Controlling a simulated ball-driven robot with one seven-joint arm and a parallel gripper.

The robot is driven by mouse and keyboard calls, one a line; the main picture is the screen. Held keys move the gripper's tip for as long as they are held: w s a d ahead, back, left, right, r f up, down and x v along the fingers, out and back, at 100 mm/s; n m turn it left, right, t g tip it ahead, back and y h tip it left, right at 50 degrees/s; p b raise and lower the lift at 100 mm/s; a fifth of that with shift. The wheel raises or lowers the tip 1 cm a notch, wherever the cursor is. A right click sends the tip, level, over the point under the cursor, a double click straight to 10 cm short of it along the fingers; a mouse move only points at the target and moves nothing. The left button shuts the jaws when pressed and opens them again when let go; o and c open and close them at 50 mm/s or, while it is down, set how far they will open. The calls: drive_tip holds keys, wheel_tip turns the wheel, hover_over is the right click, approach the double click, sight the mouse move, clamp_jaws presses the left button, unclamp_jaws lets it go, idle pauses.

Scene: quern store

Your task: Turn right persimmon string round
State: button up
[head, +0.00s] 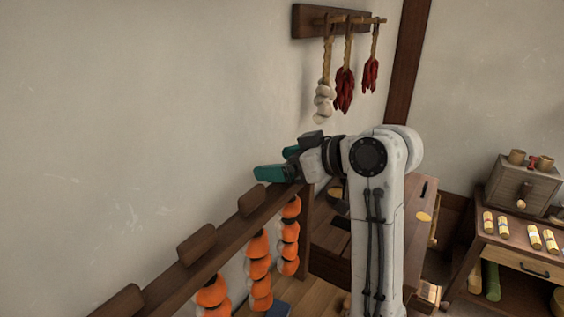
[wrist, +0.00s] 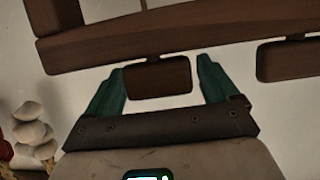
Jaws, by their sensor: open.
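Orange persimmon strings hang under a sloping dark wooden rail (head: 165,277); the right one (head: 289,237) hangs nearest the rail's post. Wooden tabs stand along the rail's top, one (head: 252,200) just left of my gripper (head: 268,164). In the wrist view, my open gripper (wrist: 161,66) has a teal finger on each side of a wooden tab (wrist: 158,80). A narrow gap shows at either side, so the tab looks unheld. The rail (wrist: 100,45) crosses the top of that view. No persimmons show there; which string this tab carries is not clear.
Another tab (wrist: 286,60) lies to the right in the wrist view. A garlic string (head: 323,100) and red chilli bunches (head: 345,90) hang from a wall peg board (head: 305,20). A wooden bench (head: 330,255) stands behind my arm. A side table (head: 520,255) is at right.

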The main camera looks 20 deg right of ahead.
drive_tip(key=b+v, duration=0.2)
drive_tip(key=v, duration=0.8)
drive_tip(key=shift+s+d, duration=0.3)
